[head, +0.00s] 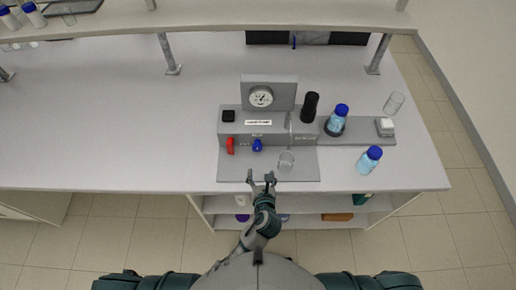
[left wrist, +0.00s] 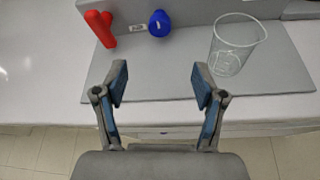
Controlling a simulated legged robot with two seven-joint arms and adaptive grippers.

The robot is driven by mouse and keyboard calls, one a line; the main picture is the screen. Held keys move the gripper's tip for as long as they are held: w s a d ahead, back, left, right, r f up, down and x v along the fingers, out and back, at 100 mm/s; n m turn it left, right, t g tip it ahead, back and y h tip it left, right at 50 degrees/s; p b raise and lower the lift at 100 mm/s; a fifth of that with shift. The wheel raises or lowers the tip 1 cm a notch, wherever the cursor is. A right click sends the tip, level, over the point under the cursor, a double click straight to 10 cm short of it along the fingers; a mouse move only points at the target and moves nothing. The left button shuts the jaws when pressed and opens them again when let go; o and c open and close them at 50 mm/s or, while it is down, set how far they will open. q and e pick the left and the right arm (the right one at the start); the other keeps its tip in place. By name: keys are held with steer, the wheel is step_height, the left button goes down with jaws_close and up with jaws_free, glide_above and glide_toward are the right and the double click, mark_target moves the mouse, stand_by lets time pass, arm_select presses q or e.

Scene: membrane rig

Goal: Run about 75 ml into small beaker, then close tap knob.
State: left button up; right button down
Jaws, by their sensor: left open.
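The small beaker (head: 286,161) is clear and stands upright on the rig's grey base plate; it also shows at the upper right of the left wrist view (left wrist: 236,45). I cannot make out any liquid in it. The blue tap knob (head: 257,145) is on the rig's front, left of the beaker; it also shows in the left wrist view (left wrist: 159,23). A red handle (head: 230,146) is left of it. My left gripper (head: 262,178) is open and empty at the plate's front edge, short of the knob and beaker. My right gripper is not in view.
The rig carries a round gauge (head: 261,97) and a black cylinder (head: 310,107). A blue-capped bottle (head: 337,121) stands on its right side, another (head: 369,160) on the bench. An empty glass (head: 394,103) stands far right. The bench's left side (head: 110,120) is clear.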

arm_select(q)
glide_toward(258, 149)
steer(key=x, duration=0.3)
steer(key=shift+w+a, duration=0.15)
steer(key=shift+a, duration=0.05)
steer(key=x, duration=0.3)
steer(key=b+x, duration=0.1)
steer(key=x, duration=0.2)
steer(key=shift+d+f, duration=0.15)
steer(key=shift+d, duration=0.1)
steer(key=shift+w+a+f, duration=0.2)
steer(key=shift+w, duration=0.25)
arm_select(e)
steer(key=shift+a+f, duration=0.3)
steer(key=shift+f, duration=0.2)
arm_select(q)
steer(key=c, duration=1.1)
steer(key=shift+c, duration=0.2)
steer(key=shift+r, duration=0.1)
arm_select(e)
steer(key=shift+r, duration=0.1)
